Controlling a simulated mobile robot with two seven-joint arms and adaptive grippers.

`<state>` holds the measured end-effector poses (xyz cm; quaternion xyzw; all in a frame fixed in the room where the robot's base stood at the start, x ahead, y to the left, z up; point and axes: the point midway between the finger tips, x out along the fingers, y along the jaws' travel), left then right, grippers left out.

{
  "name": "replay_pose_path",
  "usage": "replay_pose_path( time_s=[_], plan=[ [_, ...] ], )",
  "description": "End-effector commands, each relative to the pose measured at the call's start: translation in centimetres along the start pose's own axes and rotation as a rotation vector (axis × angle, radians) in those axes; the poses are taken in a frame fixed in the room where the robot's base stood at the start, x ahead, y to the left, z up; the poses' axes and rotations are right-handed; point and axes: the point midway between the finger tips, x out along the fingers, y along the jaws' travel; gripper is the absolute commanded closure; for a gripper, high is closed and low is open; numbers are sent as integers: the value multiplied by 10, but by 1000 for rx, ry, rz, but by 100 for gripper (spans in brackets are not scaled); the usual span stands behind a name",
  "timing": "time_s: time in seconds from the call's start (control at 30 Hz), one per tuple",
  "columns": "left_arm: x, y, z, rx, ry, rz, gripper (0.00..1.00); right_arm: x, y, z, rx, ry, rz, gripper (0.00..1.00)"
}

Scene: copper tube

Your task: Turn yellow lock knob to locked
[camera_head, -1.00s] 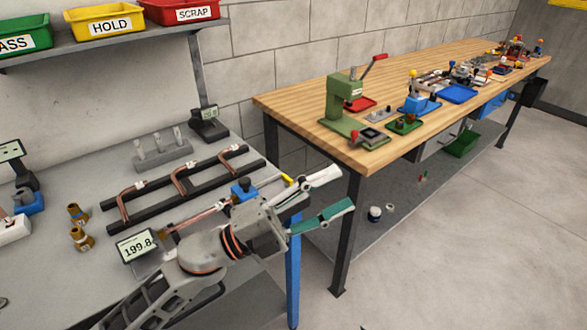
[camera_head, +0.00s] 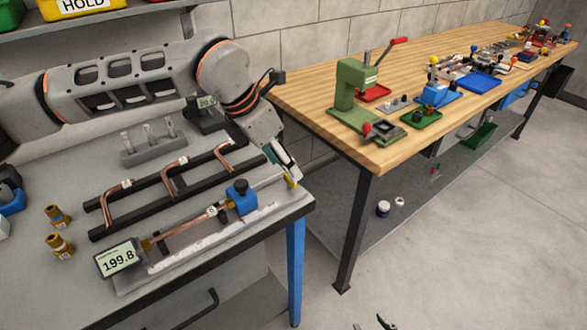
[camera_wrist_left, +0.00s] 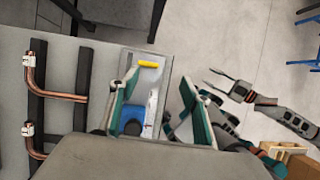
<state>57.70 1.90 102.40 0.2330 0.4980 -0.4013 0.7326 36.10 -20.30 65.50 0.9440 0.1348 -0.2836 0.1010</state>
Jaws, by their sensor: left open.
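The yellow lock knob (camera_head: 290,182) is a small bar at the right end of the tube fixture, by the bench edge. In the left wrist view, the yellow knob (camera_wrist_left: 148,64) lies crosswise just beyond my fingertips. My left gripper (camera_head: 290,172) reaches down beside the knob; contact cannot be told in the head view. In the left wrist view, my left gripper (camera_wrist_left: 166,88) is open, with no object gripped. The fixture's blue block (camera_head: 241,197) stands left of the knob. My right gripper (camera_head: 374,323) shows only its fingertips, apart, at the bottom edge; it is empty.
A copper tube (camera_head: 185,226) lies in the fixture beside a display (camera_head: 118,258) reading 199.8. A black rack (camera_head: 130,205) with bent copper tubes stands behind. Brass fittings (camera_head: 58,217) stand left. The wooden bench (camera_head: 300,100) is at the right, beyond a gap.

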Motion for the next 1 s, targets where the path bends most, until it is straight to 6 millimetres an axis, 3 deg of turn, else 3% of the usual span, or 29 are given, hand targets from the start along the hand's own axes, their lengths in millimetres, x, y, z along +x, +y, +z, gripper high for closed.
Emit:
replay_pose_path(
  time_s=[0.17,0.63,1.0],
  plan=[
    [-6,19,-2,2,18,65,53,0,0,0,0,-1,0,62],
    [57,22,-2,2,16,61,53,-3,0,-4,0,0,-1,62],
    [68,22,-2,3,15,62,53,-3,0,-5,0,1,-1,62]
  ],
)
